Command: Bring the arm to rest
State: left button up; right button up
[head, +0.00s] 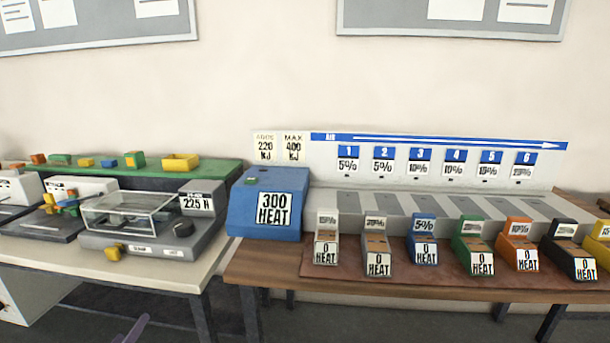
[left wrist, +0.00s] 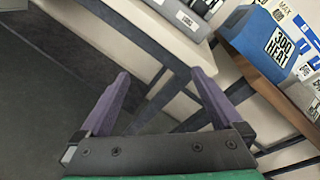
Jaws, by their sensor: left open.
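My left gripper shows in the left wrist view (left wrist: 155,85) with its two purple fingers spread apart and nothing between them. It hangs over the floor in front of the tables. In the head view only a purple fingertip (head: 133,330) shows at the bottom edge, left of the middle. My right gripper is in neither view.
A blue box (head: 265,205) marked 300 HEAT stands on the brown table (head: 245,268). Several small coloured bins line its front, below a grey rack (head: 400,205). A grey scale with a clear cover (head: 130,212) stands on the left table (head: 150,275).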

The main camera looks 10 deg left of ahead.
pick_arm(q)
jog(key=s+d+f+n+g+p, duration=0.25)
jog(key=f+n, duration=0.45)
jog(key=f, duration=0.4)
jog(key=s+d+f+n+g+p, duration=0.2)
jog(key=s+f+n+g, duration=0.3)
jog(key=f, duration=0.6)
jog(key=s+d+f+n+g+h+p, duration=0.1)
jog(key=s+d+f+n+g, duration=0.1)
jog(key=s, duration=0.6)
jog(key=s+d+f+n+g+h+p, duration=0.1)
jog(key=s+d+f+n+g+p, duration=0.1)
jog(key=s+d+f+n, duration=0.3)
jog(key=s+d+f+n+g+h+p, duration=0.1)
jog(key=s+d+f+n+g, duration=0.2)
jog(key=s+d+f, duration=0.3)
jog(key=s+f+n, duration=0.1)
jog(key=s+f, duration=0.2)
jog(key=s, duration=0.2)
jog(key=shift+s+d+f, duration=0.3)
jog(key=shift+s+d, duration=0.05)
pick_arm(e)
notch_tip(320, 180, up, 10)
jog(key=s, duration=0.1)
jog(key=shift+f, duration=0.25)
pick_arm(q)
jog(key=shift+w+g, duration=0.1)
jog(key=shift+g, duration=0.15)
jog(key=shift+a, duration=0.1)
